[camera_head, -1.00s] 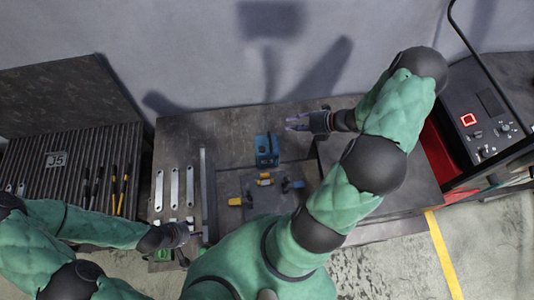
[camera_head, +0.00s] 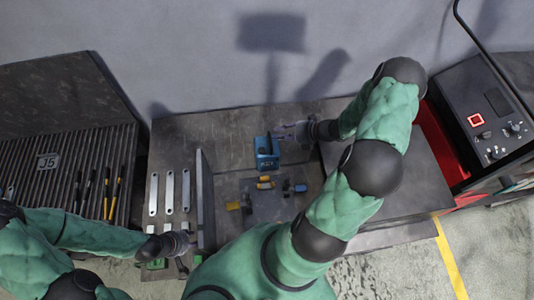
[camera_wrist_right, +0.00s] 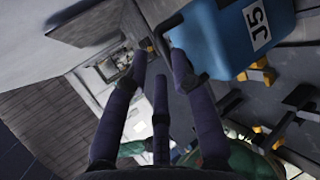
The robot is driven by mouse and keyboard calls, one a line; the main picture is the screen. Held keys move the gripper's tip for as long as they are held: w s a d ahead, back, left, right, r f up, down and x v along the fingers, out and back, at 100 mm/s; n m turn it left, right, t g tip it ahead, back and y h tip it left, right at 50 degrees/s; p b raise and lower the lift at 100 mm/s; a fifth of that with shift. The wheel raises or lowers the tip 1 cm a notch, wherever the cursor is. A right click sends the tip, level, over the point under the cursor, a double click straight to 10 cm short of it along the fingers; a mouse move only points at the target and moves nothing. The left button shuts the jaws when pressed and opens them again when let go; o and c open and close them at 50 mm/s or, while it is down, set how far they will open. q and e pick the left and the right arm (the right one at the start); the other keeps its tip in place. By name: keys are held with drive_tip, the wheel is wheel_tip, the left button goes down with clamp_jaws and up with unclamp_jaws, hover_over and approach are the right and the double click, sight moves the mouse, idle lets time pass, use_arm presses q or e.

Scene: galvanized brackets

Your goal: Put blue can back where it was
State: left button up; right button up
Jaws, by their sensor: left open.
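The blue can (camera_head: 266,153), an open-topped blue container, stands on the dark workbench just behind the grey plate. In the right wrist view it is large at the upper right (camera_wrist_right: 225,35), with a white "J5" label. My right gripper (camera_head: 283,134) is just behind and right of the can, its fingers pointing left. In the wrist view its fingers are spread, with nothing between them. One fingertip is close to the can's edge; I cannot tell whether they touch. My left gripper (camera_head: 183,240) is open over the bench's front left, away from the can.
The grey plate (camera_head: 265,207) carries yellow and dark clamp-like parts. Flat metal strips (camera_head: 169,192) and an upright metal bar (camera_head: 201,190) lie to the left. A ribbed rack marked J5 (camera_head: 60,175) stands farther left. A control box (camera_head: 485,115) is at the right.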

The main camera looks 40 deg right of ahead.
sight(269, 136)
drive_tip(key=shift+p+x, duration=0.3)
drive_tip(key=shift+x, duration=2.45)
drive_tip(key=shift+s+a, duration=0.15)
drive_tip(key=shift+s, duration=0.05)
clamp_jaws()
